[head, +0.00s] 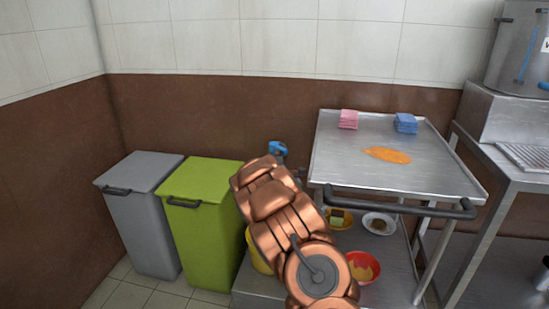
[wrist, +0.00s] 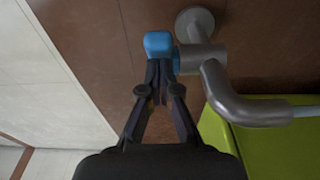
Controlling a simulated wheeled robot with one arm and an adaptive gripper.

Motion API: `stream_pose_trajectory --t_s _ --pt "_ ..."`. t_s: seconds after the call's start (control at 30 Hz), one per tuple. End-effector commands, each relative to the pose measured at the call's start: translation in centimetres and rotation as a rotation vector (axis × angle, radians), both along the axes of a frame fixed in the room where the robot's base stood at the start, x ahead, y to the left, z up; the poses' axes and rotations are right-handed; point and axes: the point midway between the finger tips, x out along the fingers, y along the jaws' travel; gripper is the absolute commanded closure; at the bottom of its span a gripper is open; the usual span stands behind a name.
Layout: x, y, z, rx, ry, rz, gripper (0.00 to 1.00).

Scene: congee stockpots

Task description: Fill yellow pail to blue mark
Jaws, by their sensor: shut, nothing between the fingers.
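The yellow pail (head: 256,258) stands low behind my copper arm in the head view. Only a strip of its left side shows, and its blue mark and inside are hidden. A wall tap with a blue handle (head: 278,149) is above it. In the wrist view the blue handle (wrist: 158,43) sits on a grey tap body with a bent spout (wrist: 235,100). My gripper (wrist: 163,68) is shut and empty, its fingertips right at the handle; I cannot tell whether they touch it. The arm hides my gripper in the head view. No water is visible.
A grey bin (head: 140,215) and a green bin (head: 205,225) stand left of my arm. A steel cart (head: 345,170) with cloths and an orange spill is at right, bowls on its lower shelf. A stockpot (head: 515,50) stands at far right.

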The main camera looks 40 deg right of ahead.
Motion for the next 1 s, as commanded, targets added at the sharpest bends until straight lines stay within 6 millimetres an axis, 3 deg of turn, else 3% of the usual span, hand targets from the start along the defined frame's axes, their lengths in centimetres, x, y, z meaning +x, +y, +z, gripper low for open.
stream_pose_trajectory --t_s 0.57,1.0 --pt "-0.2 -0.3 0.0 0.001 0.001 0.001 1.00" --pt "-1.1 -2.6 -0.1 0.004 0.001 0.000 1.00"
